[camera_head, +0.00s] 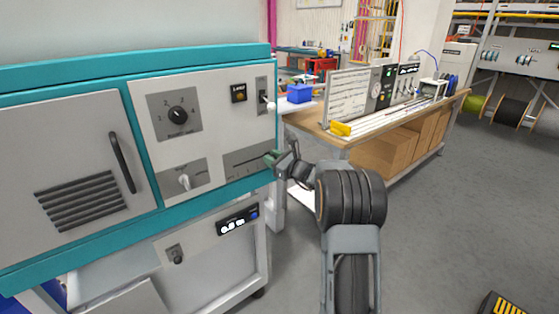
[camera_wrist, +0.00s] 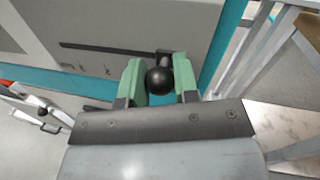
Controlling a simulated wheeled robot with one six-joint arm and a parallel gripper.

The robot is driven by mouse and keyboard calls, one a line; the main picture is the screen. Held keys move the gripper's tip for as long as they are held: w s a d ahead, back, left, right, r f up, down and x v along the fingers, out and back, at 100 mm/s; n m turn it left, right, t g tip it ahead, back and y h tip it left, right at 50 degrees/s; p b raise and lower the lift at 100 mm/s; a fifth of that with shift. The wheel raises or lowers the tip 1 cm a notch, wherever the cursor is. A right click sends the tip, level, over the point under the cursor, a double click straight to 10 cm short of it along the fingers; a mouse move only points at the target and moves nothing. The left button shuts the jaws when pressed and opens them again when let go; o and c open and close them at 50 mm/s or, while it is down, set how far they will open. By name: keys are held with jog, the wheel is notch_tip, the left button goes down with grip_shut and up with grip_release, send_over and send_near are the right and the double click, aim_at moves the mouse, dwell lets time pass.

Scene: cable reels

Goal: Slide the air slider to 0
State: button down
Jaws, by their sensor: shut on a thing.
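The air slider is a horizontal slot with a scale on a grey plate (camera_head: 247,158), low on the right of the teal-and-white machine panel. In the wrist view, its dark slot (camera_wrist: 105,48) runs left from my gripper, and its round black knob (camera_wrist: 159,80) sits between the green fingers at the slot's right end. My gripper (camera_head: 271,157) is at the right edge of the plate and hides the knob in the head view. In the wrist view, my gripper (camera_wrist: 159,83) is shut on the knob.
The same panel carries a rotary dial (camera_head: 177,114), a smaller selector knob (camera_head: 184,181), a white-tipped lever (camera_head: 269,103) and a door handle (camera_head: 122,162). A workbench (camera_head: 345,137) stands to the right behind my arm. Grey floor is open at the right.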

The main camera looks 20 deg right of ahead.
jog(key=shift+d+r, duration=0.1)
jog(key=c, duration=0.9)
grip_release()
jog(key=shift+d, duration=0.1)
jog(key=shift+o, duration=0.2)
jog(key=v, duration=1.3)
jog(key=shift+s+d, duration=0.2)
jog(key=shift+s, duration=0.15)
